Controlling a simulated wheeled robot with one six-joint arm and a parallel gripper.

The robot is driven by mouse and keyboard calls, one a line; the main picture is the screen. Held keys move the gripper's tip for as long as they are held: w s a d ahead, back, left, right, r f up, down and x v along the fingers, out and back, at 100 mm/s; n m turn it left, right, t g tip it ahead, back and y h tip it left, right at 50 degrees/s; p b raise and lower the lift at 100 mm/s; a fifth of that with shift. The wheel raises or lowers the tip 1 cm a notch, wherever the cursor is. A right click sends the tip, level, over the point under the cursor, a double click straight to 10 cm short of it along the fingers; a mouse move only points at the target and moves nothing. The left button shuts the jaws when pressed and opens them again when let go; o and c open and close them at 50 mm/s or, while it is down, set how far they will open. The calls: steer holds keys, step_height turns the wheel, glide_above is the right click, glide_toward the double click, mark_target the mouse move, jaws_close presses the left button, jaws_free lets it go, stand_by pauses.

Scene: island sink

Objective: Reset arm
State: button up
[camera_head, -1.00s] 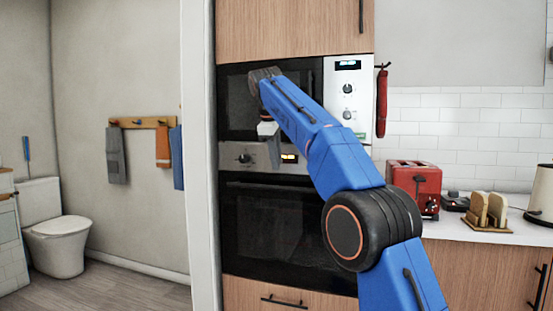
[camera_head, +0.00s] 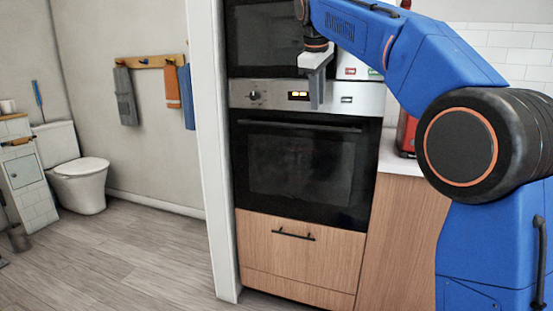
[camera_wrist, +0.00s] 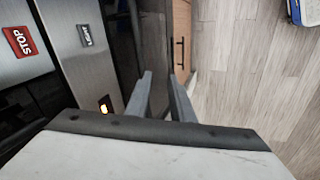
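My gripper (camera_head: 316,104) hangs from the end of my blue arm in the head view, in front of the oven's control strip. In the wrist view its two fingers (camera_wrist: 160,74) stand apart with a gap between them. The gripper is open and nothing shows between the fingers. In the head view the fingers overlap each other and point down.
The built-in oven (camera_head: 300,165) is close behind my gripper, with the microwave (camera_head: 262,40) above it. A wooden drawer (camera_head: 300,245) is below. The counter (camera_head: 398,160) with a red toaster (camera_head: 405,135) is partly hidden by my arm. Open floor (camera_head: 120,260) lies at left.

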steer(key=s+d+f+m, duration=0.3)
steer(key=s+d+f, duration=0.3)
steer(key=s, duration=0.5)
steer(key=s+d+f+m, duration=0.2)
steer(key=s+d+f, duration=0.4)
steer(key=s, duration=0.4)
steer(key=s+d+f+m, duration=0.2)
steer(key=s+f+m, duration=0.1)
steer(key=s+f, duration=0.8)
steer(key=s+d+f+m+y, duration=0.1)
steer(key=s+d+f+m, duration=0.1)
steer(key=s+f, duration=1)
step_height(320, 180, down, 3)
steer(key=shift+s+d+r+m, duration=0.15)
steer(key=shift+s+d+m, duration=0.15)
steer(key=shift+m, duration=0.4)
